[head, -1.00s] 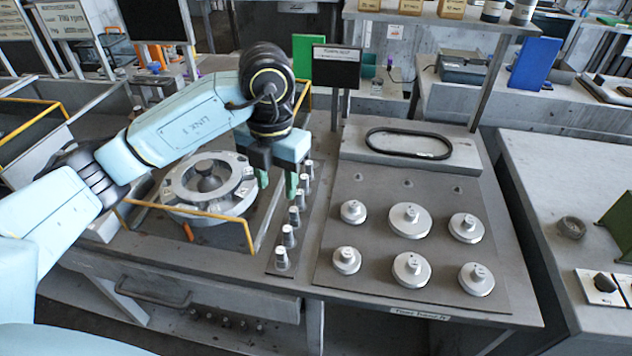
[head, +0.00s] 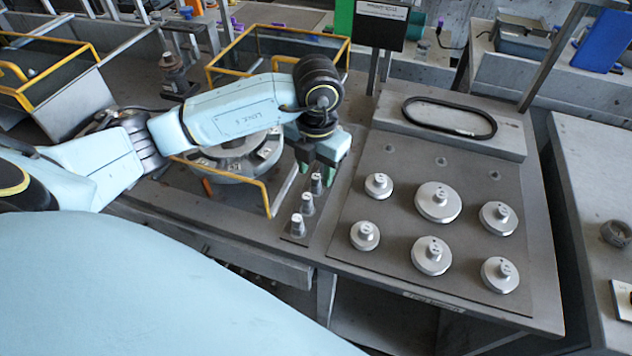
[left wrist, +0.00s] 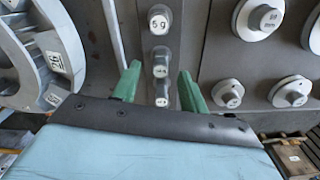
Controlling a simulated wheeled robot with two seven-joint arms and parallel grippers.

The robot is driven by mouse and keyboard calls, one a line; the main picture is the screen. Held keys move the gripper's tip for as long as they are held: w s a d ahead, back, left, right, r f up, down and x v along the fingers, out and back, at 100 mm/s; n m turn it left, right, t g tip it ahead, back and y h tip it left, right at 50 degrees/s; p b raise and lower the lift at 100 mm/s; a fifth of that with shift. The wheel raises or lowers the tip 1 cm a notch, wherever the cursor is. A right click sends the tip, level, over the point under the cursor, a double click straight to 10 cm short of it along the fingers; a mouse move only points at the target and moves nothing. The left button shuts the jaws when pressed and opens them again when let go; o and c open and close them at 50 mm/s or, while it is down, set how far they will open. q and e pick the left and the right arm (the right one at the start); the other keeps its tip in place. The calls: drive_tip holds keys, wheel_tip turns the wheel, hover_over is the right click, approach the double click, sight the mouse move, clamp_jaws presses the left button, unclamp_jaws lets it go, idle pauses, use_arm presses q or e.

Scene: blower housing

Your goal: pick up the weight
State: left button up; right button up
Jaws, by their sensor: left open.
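Several small grey knobbed weights stand in a row on a dark strip. In the head view, the near weight (head: 298,226), middle weight (head: 307,204) and a third weight (head: 316,183) show; my left gripper hides the farther ones. My left gripper (head: 319,164) points down over the row, its green fingers apart. In the left wrist view, the fingers (left wrist: 159,74) lie on either side of the row. A weight marked "5 g" (left wrist: 159,20) is beyond the tips; two more weights (left wrist: 160,64) (left wrist: 162,94) appear between the fingers. I see no contact. My right gripper is not in view.
Wide disc weights (head: 438,203) stand on a dark plate (head: 400,235) right of the row. A round housing (head: 235,150) and a yellow rail (head: 262,188) lie close left. A black ring (head: 450,117) rests on a block behind. A dark sign (head: 380,22) stands at the back.

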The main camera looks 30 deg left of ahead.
sight(316, 177)
use_arm(q)
wheel_tip(316, 177, down, 3)
drive_tip(key=shift+r, duration=0.2)
drive_tip(key=shift+f, duration=0.3)
drive_tip(key=shift+c, duration=0.4)
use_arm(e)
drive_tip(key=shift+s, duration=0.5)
use_arm(q)
clamp_jaws()
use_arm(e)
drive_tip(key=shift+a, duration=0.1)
use_arm(q)
drive_tip(key=shift+r, duration=0.15)
